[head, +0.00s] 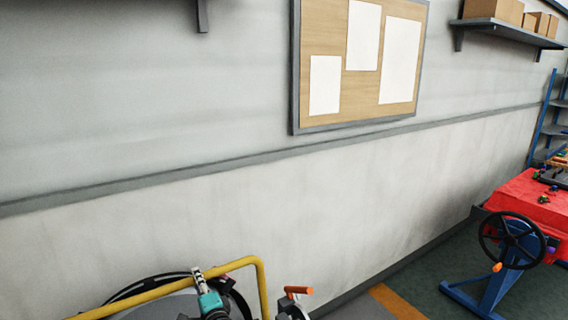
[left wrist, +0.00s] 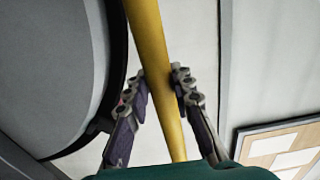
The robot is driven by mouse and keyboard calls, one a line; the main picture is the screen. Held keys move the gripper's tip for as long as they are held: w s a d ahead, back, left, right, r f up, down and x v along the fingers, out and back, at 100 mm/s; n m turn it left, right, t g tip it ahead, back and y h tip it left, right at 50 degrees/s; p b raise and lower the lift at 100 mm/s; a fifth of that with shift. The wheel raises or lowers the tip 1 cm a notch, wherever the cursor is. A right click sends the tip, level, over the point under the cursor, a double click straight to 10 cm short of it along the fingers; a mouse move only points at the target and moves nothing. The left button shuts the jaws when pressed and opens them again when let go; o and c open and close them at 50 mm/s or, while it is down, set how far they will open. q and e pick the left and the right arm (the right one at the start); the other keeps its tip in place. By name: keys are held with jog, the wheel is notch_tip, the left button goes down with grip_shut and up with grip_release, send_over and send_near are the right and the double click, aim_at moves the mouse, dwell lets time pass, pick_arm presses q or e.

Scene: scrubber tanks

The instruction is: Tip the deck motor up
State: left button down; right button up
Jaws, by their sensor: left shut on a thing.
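A yellow bent bar (head: 258,272) rises at the bottom of the head view and bends down at its right end. My left gripper (head: 200,278) is on its sloping upper run. In the left wrist view the bar (left wrist: 152,35) passes between the two fingers of the gripper (left wrist: 160,86), which is shut on it. Beside the bar is a round grey body with a black rim (left wrist: 50,75); its rim also shows low in the head view (head: 150,282). I cannot tell which part is the deck motor. My right gripper is not in view.
An orange-handled part (head: 298,290) stands just right of the bar. A pale wall (head: 380,190) with a pinboard (head: 334,62) is behind. At right are a blue stand with a black handwheel (head: 512,240) and a red-topped table (head: 520,200). Green floor (head: 420,280) is clear between.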

pick_arm(q)
jog(key=w+a, duration=0.1)
jog(key=w+a+f+b, duration=0.1)
jog(key=w, duration=0.1)
jog(key=w+a+f, duration=0.1)
jog(key=shift+w, duration=0.3)
jog(key=shift+b, duration=0.3)
jog(key=w+a+f+b, duration=0.1)
jog(key=w, duration=0.1)
jog(key=w+a+f+b, duration=0.1)
jog(key=w, duration=0.1)
jog(key=shift+a+f, duration=0.15)
jog(key=shift+f, duration=0.2)
jog(key=c, duration=1.1)
grip_release()
jog(key=shift+r, duration=0.1)
jog(key=shift+s+r, duration=0.15)
jog(key=shift+s+d, duration=0.2)
jog(key=shift+d, duration=0.05)
jog(key=v, duration=0.8)
jog(key=shift+s+d+b, duration=0.1)
jog(key=shift+s+b, duration=0.05)
jog(key=shift+b, duration=0.15)
